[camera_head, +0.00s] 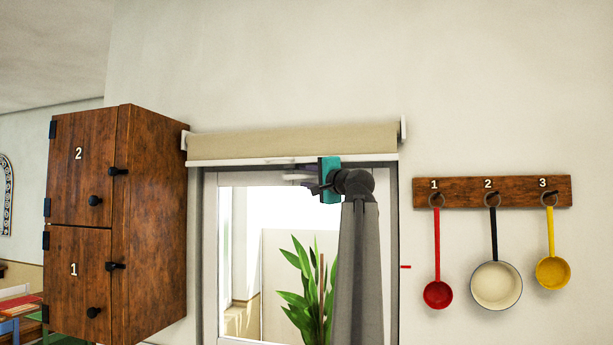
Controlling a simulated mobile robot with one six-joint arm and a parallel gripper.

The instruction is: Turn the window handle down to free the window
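The window has a pale frame (211,260) with clear glass, under a rolled beige blind. It looks closed, though my arm covers its right side. Pale, thin shapes show to the left of the teal part. I cannot tell whether the fingers are open or shut, or whether they touch anything.
A wooden cabinet (158,220) with doors numbered 1 and 2 stands left of the window. To the right, a wooden rack (463,192) holds a red ladle (437,294), a cream pan (496,286) and a yellow ladle (552,272). A plant (300,280) shows through the glass. The wall above is bare.

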